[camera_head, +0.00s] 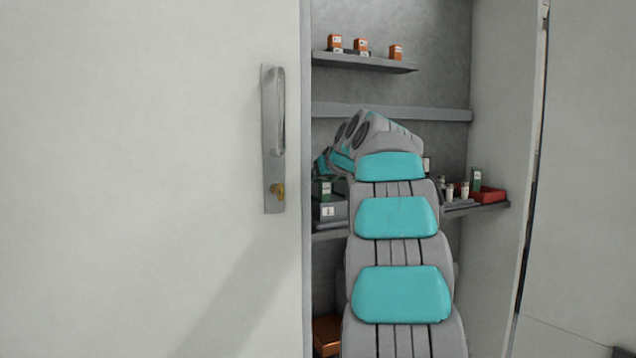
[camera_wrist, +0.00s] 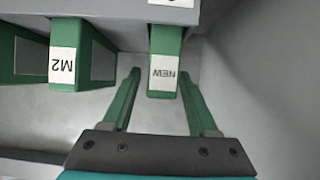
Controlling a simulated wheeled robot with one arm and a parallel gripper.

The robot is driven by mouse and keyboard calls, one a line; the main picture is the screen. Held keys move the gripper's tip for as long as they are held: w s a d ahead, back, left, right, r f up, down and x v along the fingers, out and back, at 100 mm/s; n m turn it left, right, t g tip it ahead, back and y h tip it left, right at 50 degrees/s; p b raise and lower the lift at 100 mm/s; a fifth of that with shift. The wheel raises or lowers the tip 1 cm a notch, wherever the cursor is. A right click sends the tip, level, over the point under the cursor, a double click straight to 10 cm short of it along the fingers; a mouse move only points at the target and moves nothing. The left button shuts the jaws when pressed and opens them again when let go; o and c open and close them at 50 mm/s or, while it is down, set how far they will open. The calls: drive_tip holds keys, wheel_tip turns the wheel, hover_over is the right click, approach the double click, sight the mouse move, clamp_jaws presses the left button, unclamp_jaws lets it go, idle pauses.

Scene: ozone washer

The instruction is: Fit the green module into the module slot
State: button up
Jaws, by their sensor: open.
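A green module with a white "NEW" label (camera_wrist: 163,75) shows upside down in the wrist view, its upper end meeting a grey housing (camera_wrist: 120,8). I cannot tell how deep it sits. My gripper (camera_wrist: 158,82) is open, with one green finger on each side of this module and a visible gap on both sides. A second green module marked "M2" (camera_wrist: 62,95) stands to the left. In the head view a green block (camera_head: 323,188) sits at a grey labelled box (camera_head: 328,212) on the lower shelf. My arm hides the gripper there.
A red tray (camera_head: 490,196) with another green block (camera_head: 476,179) and small white-topped bottles (camera_head: 464,190) stands at the right of the lower shelf. Small orange boxes (camera_head: 396,52) stand on the upper shelf (camera_head: 365,63). Cabinet walls close in both sides.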

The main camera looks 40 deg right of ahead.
drive_tip(key=b+v, duration=0.1)
drive_tip(key=v, duration=1.1)
